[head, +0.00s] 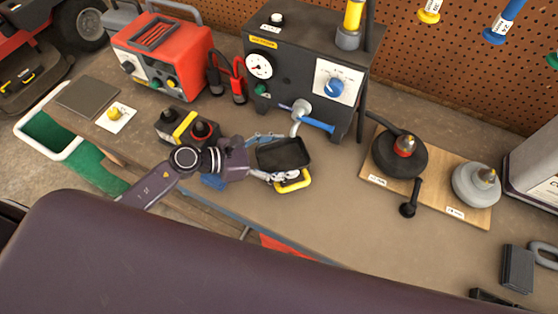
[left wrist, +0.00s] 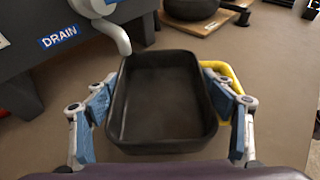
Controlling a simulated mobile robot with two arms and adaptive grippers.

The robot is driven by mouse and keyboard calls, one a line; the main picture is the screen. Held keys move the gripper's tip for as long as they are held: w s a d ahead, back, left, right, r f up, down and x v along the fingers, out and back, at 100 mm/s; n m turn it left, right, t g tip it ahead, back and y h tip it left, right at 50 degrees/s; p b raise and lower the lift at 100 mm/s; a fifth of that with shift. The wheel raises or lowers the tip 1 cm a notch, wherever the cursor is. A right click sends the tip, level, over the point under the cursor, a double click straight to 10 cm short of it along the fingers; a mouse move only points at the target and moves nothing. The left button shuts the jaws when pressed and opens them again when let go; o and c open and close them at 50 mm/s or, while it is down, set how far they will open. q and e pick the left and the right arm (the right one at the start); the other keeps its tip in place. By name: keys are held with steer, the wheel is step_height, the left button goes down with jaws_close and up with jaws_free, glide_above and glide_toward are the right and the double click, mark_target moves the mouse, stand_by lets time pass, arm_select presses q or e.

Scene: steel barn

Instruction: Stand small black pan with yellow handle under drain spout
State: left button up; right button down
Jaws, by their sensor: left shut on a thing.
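The small black pan (head: 284,151) is a rectangular, empty tray with a yellow handle (head: 293,183) on its near side. My left gripper (head: 282,157) is shut on the pan, one finger along each side; the left wrist view shows the pan (left wrist: 160,100) between both fingers. The grey drain spout (head: 299,115) bends down from the dark machine. In the left wrist view the spout's end (left wrist: 123,44) is by the pan's far left corner. I cannot tell whether the pan touches the bench. My right gripper is not in view.
The dark machine (head: 290,70) stands behind the pan, with a blue lever (head: 315,124) by the spout. A battery-like block (head: 187,128) is left of my gripper. A wooden board (head: 450,197) with dark and grey round items is at right. Bare bench (head: 335,215) lies between.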

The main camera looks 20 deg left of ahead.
arm_select(q)
steer(key=shift+w+d, duration=0.15)
steer(key=shift+w, duration=0.55)
steer(key=shift+w+d, duration=0.1)
steer(key=shift+w, duration=0.55)
steer(key=shift+f+b, duration=0.45)
steer(key=shift+b, duration=0.2)
steer(key=o, duration=1.3)
steer(key=shift+s, duration=0.1)
steer(key=shift+s+a, duration=0.1)
steer(key=shift+a, duration=0.1)
steer(key=v, duration=1.1)
steer(key=shift+s+a+r, duration=0.15)
steer(key=shift+s, duration=0.05)
